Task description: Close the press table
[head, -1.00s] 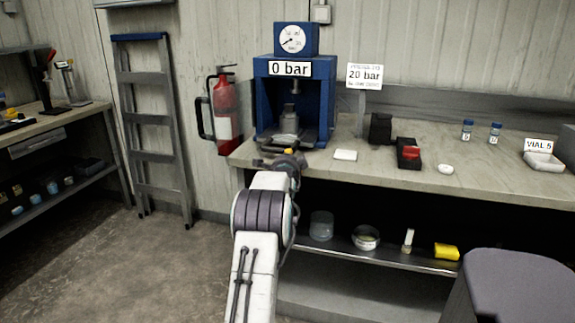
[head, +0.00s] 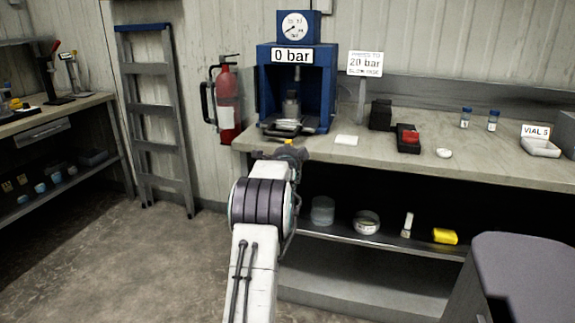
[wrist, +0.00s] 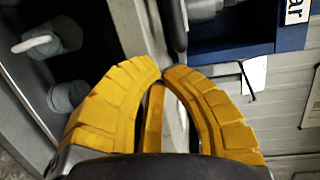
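The blue press (head: 329,90) stands at the left end of the workbench, under a gauge and a "0 bar" sign. Its press table (head: 286,129) is a dark, low plate at the front of its base, with a metal cylinder (head: 291,107) standing above it. The press also shows in part at the top right of the wrist view (wrist: 290,38). My gripper (head: 290,148) is in front of the bench edge, just below the press table and apart from it. In the wrist view its yellow fingers (wrist: 165,70) have their tips together, with nothing visible between them.
Jars and a yellow block (head: 445,236) lie on the shelf below. A fire extinguisher (head: 228,105) and ladder stand left; floor there is clear.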

